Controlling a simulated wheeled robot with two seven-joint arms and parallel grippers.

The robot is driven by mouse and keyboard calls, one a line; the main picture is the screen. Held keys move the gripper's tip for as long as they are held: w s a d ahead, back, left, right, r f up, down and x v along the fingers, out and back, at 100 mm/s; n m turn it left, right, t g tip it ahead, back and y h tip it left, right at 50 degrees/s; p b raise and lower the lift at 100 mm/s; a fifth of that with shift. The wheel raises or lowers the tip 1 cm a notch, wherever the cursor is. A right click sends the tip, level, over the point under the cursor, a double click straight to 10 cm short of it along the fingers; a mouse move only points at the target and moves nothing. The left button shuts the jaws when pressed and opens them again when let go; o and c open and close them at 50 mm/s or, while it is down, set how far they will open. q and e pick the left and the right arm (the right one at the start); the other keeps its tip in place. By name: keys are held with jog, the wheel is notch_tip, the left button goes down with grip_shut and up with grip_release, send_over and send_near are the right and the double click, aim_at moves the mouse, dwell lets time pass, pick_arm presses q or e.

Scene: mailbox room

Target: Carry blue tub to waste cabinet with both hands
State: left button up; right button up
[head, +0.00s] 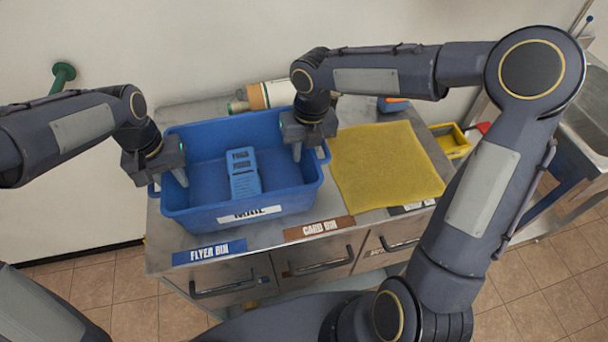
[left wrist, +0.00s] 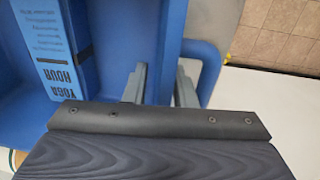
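The blue tub (head: 190,212) stands upright on the counter, with a white label on its front and a handle on each short side. A blue block-like item marked "YOGA HOUR" (head: 243,174) lies in it; it also shows in the left wrist view (left wrist: 62,45). My left gripper (head: 172,176) is at the tub's left end. In the left wrist view its fingers (left wrist: 160,85) stand apart on either side of the tub wall, by the handle (left wrist: 208,75). My right gripper (head: 305,148) is at the right end, one finger inside the tub; its other finger is hidden.
A yellow mat (head: 385,165) lies right of the tub. A rolled item (head: 265,95) lies behind it. The counter front (head: 310,265) has drawers and bin labels. A yellow tray (head: 452,140) and metal sink (head: 585,110) are at right. Tiled floor (head: 545,265) shows at lower right.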

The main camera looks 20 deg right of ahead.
pick_arm(q)
jog(key=shift+r, duration=0.1)
notch_tip(320, 180, up, 8)
jog(key=shift+a, duration=0.35)
pick_arm(e)
notch_tip(320, 180, up, 12)
jog(key=d, duration=0.1)
dwell(0.4)
dwell(0.3)
